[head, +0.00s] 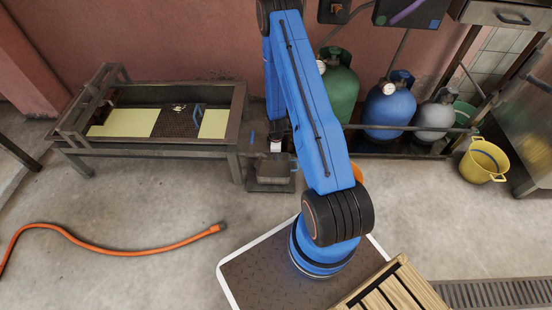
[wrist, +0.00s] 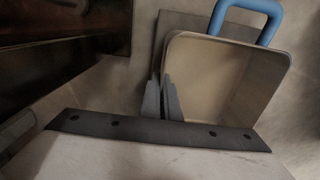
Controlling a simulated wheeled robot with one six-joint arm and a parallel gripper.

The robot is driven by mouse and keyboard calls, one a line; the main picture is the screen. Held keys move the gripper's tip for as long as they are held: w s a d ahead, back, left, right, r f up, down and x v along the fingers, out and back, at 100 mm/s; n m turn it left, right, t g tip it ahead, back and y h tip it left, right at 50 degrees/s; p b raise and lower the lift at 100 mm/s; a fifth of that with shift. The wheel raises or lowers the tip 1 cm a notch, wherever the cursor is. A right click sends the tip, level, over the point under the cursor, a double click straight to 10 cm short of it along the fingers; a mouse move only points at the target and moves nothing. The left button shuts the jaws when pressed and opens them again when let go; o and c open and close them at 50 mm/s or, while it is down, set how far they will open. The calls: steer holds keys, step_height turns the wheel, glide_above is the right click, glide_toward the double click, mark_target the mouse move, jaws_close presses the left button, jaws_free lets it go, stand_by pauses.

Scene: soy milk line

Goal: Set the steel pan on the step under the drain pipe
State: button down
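The steel pan (wrist: 225,75) is a pale open box with rounded corners and a blue loop handle (wrist: 258,10). In the head view the pan (head: 275,168) is at the right end of the trough table, over the dark low step (head: 270,187). A grey flat surface, likely the step (wrist: 185,22), shows behind it in the wrist view. My gripper (wrist: 161,98) has its two fingers close together at the pan's left wall, apparently closed on its rim. I cannot tell whether the pan rests on the step. The drain pipe is not clearly made out.
The trough table (head: 150,143) stands left of the step. Gas cylinders (head: 390,108) stand along the back wall, with a yellow bucket (head: 484,160) at right. An orange hose (head: 110,251) lies on the floor at left. A wooden slatted crate (head: 395,290) is at front right.

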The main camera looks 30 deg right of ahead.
steer(key=shift+s+a+f, duration=0.1)
steer(key=shift+s+f, duration=0.05)
steer(key=shift+f, duration=0.55)
steer(key=c, duration=2)
jaws_free()
steer(key=shift+f, duration=0.1)
